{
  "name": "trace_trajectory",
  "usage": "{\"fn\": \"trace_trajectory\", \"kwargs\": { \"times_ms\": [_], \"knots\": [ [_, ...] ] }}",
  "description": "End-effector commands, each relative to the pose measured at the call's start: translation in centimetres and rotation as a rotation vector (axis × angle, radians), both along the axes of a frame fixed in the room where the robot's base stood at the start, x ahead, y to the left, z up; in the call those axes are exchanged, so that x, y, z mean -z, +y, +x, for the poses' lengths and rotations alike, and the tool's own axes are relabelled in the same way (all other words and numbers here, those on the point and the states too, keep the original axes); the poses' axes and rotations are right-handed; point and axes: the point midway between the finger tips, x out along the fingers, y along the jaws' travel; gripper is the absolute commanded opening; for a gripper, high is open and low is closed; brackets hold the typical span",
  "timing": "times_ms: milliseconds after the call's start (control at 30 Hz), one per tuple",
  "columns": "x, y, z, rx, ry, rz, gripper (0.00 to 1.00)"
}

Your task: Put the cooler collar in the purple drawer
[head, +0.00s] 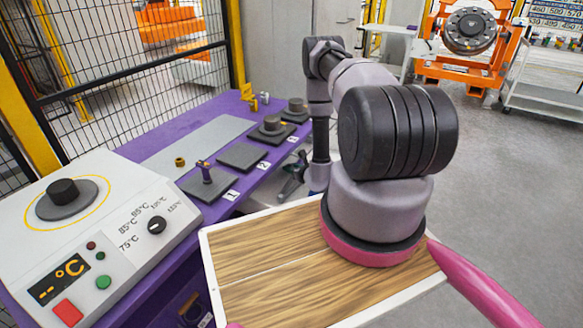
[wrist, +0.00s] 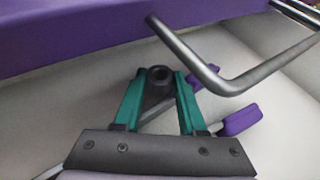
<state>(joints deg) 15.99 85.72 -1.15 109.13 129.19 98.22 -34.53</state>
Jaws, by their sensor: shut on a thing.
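My gripper (wrist: 158,82) has two teal fingers shut on a dark grey part (wrist: 160,76) with a round hole in its top. It may be a collar; I cannot tell for certain. In the head view my gripper (head: 293,180) hangs low beside the purple bench, partly hidden by my arm. In the wrist view a purple edge (wrist: 90,38) crosses the top, and a bent metal bar (wrist: 232,84) lies just beyond and right of the fingers. I cannot tell whether these belong to the purple drawer. Dark round parts (head: 272,125) sit on bench pads.
The purple bench (head: 222,108) carries numbered pads; the one by label 2 (head: 243,156) is empty. A brass ring (head: 180,161) lies on it. A heater panel (head: 115,235) stands at left. A purple block (wrist: 240,118) is right of my fingers. Floor at right (head: 500,190) is clear.

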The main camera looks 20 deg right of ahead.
Motion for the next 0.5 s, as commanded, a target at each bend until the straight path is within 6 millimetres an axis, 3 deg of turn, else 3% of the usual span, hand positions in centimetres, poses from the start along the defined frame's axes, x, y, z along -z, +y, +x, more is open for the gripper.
{"fn": "trace_trajectory", "kwargs": {
  "times_ms": [167,200,267,500],
  "knots": [
    [0.36,0.00,0.00,0.000,0.000,0.000,0.00],
    [0.35,0.00,-0.01,0.000,0.000,0.000,0.44],
    [0.35,0.01,-0.01,0.000,0.000,0.000,0.67],
    [0.34,0.01,-0.01,0.000,0.000,0.000,0.70]
  ]
}}
